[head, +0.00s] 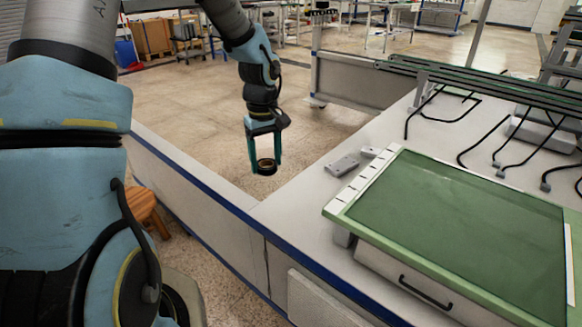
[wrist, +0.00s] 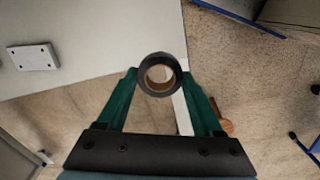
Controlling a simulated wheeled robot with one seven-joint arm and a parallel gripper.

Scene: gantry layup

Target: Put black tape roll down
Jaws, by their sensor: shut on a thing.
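A black tape roll (head: 266,166) with a tan inner core is held between the fingertips of my gripper (head: 266,160). The roll also shows in the wrist view (wrist: 160,74), between the tips of the two green fingers (wrist: 160,80). My gripper is shut on it and points down. In the head view the roll appears against the floor, beyond the blue-edged rim of the white table (head: 300,215). In the wrist view the table's white top (wrist: 110,50) lies beneath and to the left of the roll. The height of the roll above the table cannot be told exactly.
A small grey plate (head: 342,165) lies on the table; it also shows in the wrist view (wrist: 33,56). A green-topped panel (head: 450,225) fills the table's right side. Black cables (head: 480,150) lie behind it. A bare strip runs along the left edge. A wooden stool (head: 145,210) stands below.

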